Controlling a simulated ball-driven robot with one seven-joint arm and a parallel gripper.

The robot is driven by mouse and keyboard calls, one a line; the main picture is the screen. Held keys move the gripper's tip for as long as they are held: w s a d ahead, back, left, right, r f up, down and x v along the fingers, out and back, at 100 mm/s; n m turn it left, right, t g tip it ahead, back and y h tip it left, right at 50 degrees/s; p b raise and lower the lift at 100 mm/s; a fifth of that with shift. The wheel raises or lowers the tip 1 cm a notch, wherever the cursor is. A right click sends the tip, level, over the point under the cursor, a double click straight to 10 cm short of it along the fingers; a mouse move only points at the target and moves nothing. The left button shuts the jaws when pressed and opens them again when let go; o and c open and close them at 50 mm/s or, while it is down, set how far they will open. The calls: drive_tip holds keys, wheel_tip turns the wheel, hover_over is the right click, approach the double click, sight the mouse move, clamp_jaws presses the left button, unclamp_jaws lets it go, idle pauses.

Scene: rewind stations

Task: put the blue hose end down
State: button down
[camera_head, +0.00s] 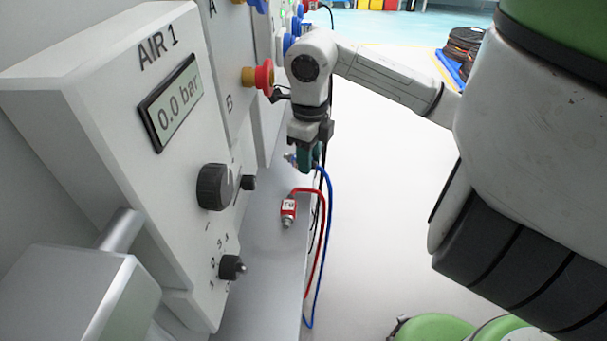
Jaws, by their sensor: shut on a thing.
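My gripper (306,158) points down beside the panel, above the narrow grey shelf, and is shut on the blue hose end (292,158). Only a small metal tip of that end shows to the left of the jaws; the rest is hidden by them. The blue hose (329,205) runs from the gripper down past the shelf's front edge and loops below it. I cannot tell whether the blue end touches the shelf.
A red hose end (289,210) lies on the shelf (262,270), nearer to me than the gripper. Its red hose (323,235) hangs over the edge beside the blue one. The AIR 1 panel (120,95), with knobs, borders the shelf on the left. Open floor lies right.

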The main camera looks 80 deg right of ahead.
sight(303, 187)
drive_tip(key=shift+w+a+f, duration=0.3)
drive_tip(key=shift+w+f, duration=0.05)
drive_tip(key=shift+f, duration=0.2)
drive_tip(key=shift+w+a+f, duration=0.1)
drive_tip(key=shift+f, duration=0.5)
drive_tip(key=shift+w+a+f, duration=0.1)
drive_tip(key=shift+f, duration=0.5)
drive_tip(key=shift+f+b, duration=0.3)
drive_tip(key=shift+f, duration=0.2)
drive_tip(key=shift+f, duration=0.15)
drive_tip(key=c, duration=0.8)
unclamp_jaws()
wheel_tip(303, 187, up, 12)
drive_tip(key=shift+r+p, duration=0.2)
drive_tip(key=shift+p, duration=0.75)
